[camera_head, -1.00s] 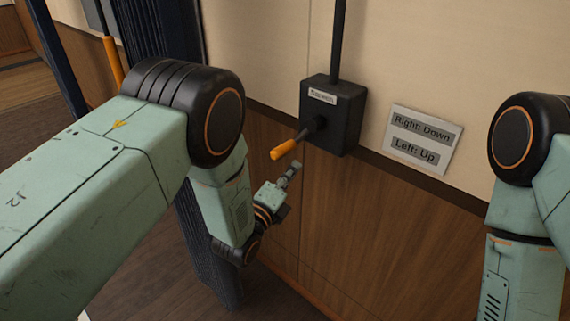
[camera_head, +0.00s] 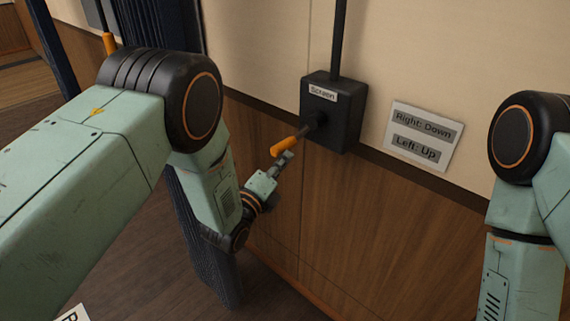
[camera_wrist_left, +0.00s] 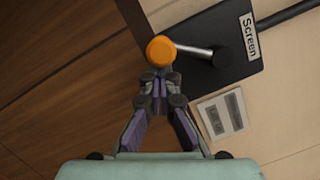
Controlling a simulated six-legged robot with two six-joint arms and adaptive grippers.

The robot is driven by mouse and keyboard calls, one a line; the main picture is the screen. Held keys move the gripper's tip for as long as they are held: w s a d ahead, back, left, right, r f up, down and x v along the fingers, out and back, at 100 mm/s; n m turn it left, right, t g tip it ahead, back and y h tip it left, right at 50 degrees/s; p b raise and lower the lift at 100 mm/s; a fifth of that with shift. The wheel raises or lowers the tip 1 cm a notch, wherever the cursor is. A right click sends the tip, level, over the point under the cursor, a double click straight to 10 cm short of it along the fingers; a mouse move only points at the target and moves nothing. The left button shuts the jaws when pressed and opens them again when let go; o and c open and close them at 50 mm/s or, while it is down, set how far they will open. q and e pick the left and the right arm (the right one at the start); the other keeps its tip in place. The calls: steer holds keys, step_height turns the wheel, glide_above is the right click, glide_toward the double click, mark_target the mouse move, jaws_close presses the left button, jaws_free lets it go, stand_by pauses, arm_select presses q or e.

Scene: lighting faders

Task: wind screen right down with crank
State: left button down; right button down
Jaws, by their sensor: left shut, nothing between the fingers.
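The crank is an orange handle (camera_head: 284,147) on a dark arm, fixed to a black box (camera_head: 331,118) labelled "Screen" on the wall. The handle sticks out to the lower left of the box in the head view. My left gripper (camera_head: 287,157) is just below the handle, its fingertips shut with nothing between them. In the left wrist view the orange handle (camera_wrist_left: 161,50) shows end-on, just beyond the fingertips (camera_wrist_left: 158,72); I cannot tell whether they touch. The metal crank arm (camera_wrist_left: 195,51) runs right to the box (camera_wrist_left: 220,40). My right gripper is out of view.
A sign (camera_head: 423,136) reading "Right: Down" and "Left: Up" is on the wall right of the box. A dark curtain (camera_head: 205,240) hangs behind my left arm. Another orange handle (camera_head: 110,43) shows at upper left. Wood panelling (camera_head: 370,230) lies below the box.

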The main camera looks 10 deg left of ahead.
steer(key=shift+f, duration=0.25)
